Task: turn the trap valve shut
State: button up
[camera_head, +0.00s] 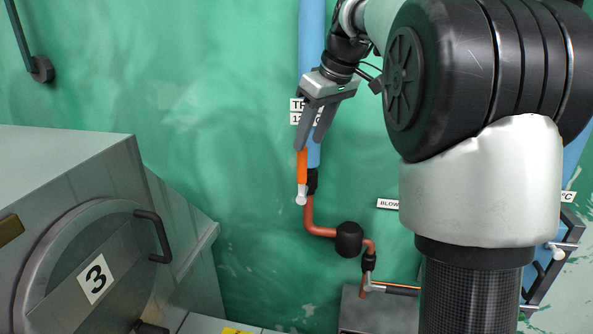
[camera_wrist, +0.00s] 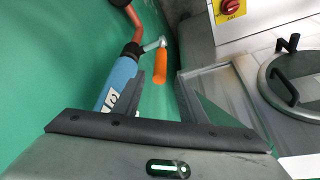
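The trap valve's lever has an orange grip (camera_head: 302,167) and a pale pivot end (camera_head: 300,198). It runs nearly parallel to the blue pipe (camera_head: 312,50), beside its lower end. A pipe label (camera_head: 296,105) starting with T is partly hidden by my gripper. My gripper (camera_head: 309,143) points down over the grip's upper end; its two fingers are apart. In the wrist view the orange grip (camera_wrist: 161,68) shows ahead of the gap between my fingers (camera_wrist: 165,90), with the black valve body (camera_wrist: 133,50) beyond. I cannot tell whether a finger touches the grip.
Copper pipe (camera_head: 318,230) bends below the valve to a black round part (camera_head: 348,239). A lower lever (camera_head: 390,289) lies right of it. Grey drum machine number 3 (camera_head: 95,280) stands at left. My arm hides much of the right side.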

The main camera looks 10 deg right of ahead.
aim_at(298, 169)
jog(key=x, duration=1.1)
grip_shut()
